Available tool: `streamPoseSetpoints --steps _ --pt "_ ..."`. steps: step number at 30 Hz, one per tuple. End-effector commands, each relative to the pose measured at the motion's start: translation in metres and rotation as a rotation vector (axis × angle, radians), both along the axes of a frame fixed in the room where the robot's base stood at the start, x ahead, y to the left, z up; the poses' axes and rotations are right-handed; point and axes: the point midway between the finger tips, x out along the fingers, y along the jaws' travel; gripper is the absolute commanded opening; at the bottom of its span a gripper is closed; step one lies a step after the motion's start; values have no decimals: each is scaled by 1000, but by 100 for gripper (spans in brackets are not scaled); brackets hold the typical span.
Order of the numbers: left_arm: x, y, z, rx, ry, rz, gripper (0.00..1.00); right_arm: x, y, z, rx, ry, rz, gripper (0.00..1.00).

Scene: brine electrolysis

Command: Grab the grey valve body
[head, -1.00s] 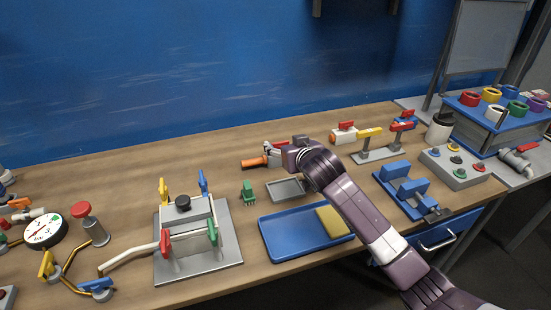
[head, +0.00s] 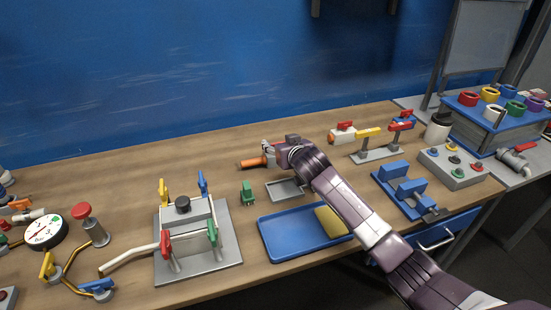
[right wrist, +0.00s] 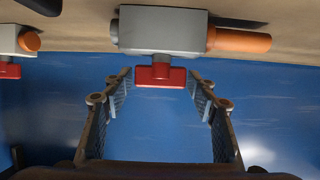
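The grey valve body (right wrist: 163,30) is a block with an orange pipe end (right wrist: 238,40) and a red handle (right wrist: 160,75). It lies on the table at the top of the right wrist view. In the head view its orange end (head: 251,163) sticks out left of my right gripper (head: 275,152), which hides most of the body. In the right wrist view my right gripper (right wrist: 160,84) is open, its two fingers apart. The red handle shows between the fingertips, and the grey block is just beyond them. My left gripper is not in view.
A green piece (head: 248,193) is to the left. A white valve with red handle (head: 343,133) stands to the right.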

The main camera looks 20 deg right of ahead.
Motion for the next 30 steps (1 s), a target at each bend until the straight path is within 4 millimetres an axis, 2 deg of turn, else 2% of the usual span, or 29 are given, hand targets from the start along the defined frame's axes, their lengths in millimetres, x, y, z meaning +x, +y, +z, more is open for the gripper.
streamPoseSetpoints --steps 2,13,23,26,30 --pt "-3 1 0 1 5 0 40 0 0 0 0 0 0 42" --pt "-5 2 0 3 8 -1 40 0 0 0 0 0 0 1" --pt "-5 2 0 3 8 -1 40 0 0 3 0 -3 0 0" --pt "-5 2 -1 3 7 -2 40 1 0 8 1 -4 1 0" --pt "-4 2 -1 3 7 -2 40 1 0 25 0 -7 0 0"
